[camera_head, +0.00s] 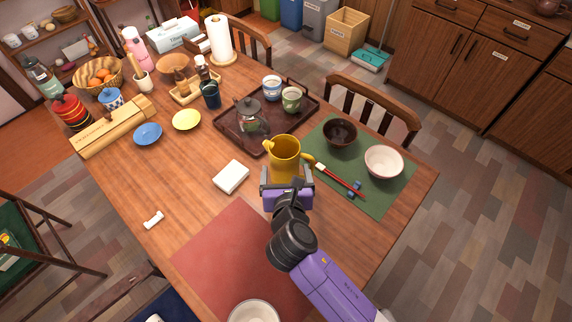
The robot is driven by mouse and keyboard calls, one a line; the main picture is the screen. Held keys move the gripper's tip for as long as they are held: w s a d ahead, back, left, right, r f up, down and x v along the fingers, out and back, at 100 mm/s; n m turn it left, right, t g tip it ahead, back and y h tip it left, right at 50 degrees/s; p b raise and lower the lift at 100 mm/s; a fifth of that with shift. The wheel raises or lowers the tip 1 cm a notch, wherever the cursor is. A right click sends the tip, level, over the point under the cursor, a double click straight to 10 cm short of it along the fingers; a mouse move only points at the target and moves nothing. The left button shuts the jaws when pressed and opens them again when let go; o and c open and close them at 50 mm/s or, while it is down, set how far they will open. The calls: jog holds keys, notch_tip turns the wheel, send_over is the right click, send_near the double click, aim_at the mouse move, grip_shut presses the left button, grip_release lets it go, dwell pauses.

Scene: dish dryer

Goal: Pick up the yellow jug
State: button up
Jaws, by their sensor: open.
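The yellow jug (284,153) stands upright on the wooden table, near the left edge of the green placemat. Its open rim faces up, and its handle is on the right. My gripper (286,178) is open, with its fingers at the near side of the jug, low on its body. The gripper hides the jug's lower part, so I cannot tell whether the fingers touch it or reach around it.
A dark tray (238,143) with a glass teapot (249,115) and cups lies behind the jug. Right of it are red chopsticks (340,180), a dark bowl (340,132) and a white bowl (384,162) on the green placemat (385,199). A white box (231,177) lies left.

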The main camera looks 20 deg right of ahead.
aim_at(284, 154)
jog(key=x, duration=0.6)
jog(key=shift+s+a+f, duration=0.1)
jog(key=shift+c, duration=0.5)
jog(key=c, duration=1.1)
jog(key=shift+c, duration=0.3)
jog(key=shift+r, duration=0.2)
